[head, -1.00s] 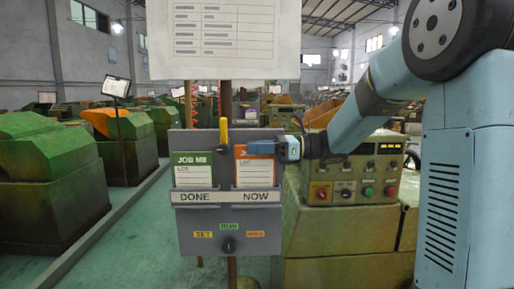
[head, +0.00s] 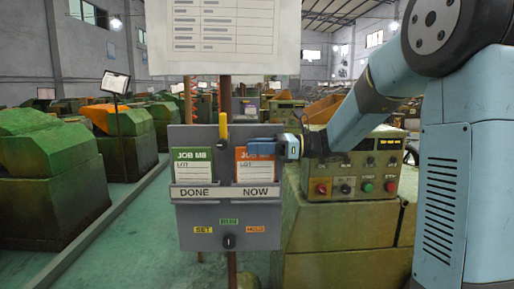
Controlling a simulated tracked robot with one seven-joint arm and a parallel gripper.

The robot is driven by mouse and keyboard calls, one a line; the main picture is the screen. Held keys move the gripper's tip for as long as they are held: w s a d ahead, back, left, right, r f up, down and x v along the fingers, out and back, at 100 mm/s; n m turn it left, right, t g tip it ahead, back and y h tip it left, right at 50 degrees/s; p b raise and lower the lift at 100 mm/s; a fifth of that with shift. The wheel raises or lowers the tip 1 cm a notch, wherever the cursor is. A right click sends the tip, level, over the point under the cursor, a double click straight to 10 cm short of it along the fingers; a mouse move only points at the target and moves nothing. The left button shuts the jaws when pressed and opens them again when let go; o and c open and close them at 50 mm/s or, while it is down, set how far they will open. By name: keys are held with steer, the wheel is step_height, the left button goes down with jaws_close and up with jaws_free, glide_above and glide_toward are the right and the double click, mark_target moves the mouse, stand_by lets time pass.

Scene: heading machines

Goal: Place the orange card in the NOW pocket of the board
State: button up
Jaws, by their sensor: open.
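The grey board (head: 184,219) stands upright on a post in the middle of the head view. The orange card (head: 255,170) stands upright in the pocket marked NOW (head: 258,192), its lower edge hidden behind the pocket's front strip. A green card (head: 194,168) stands in the pocket marked DONE (head: 194,193). My gripper (head: 262,147) is at the upper right of the orange card, reaching in from the right. It is open and its fingers cover part of the card's top edge; whether they touch the card cannot be told.
A yellow handle (head: 223,128) sticks up at the board's top centre. A white paper sheet (head: 223,40) hangs above. A machine with a button panel (head: 355,178) stands close behind on the right. Green machines (head: 40,180) stand on the left beyond a clear aisle.

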steer(key=shift+r, duration=0.3)
steer(key=d, duration=1.2)
steer(key=s+a+f+n+h, duration=0.1)
steer(key=s+f+n+h, duration=0.3)
steer(key=s, duration=0.4)
steer(key=s+a+f+n+h, duration=0.2)
steer(key=s+n+h, duration=0.2)
steer(key=s+h, duration=0.3)
steer(key=s+d+f+n+t+h, duration=0.3)
steer(key=s+d+n+t+h, duration=0.2)
steer(key=s+d+n+h, duration=0.2)
steer(key=s+d+n, duration=0.2)
steer(key=s+n, duration=0.1)
steer(key=shift+s+d+f, duration=0.15)
steer(key=shift+s+d, duration=0.15)
steer(key=shift+s, duration=0.05)
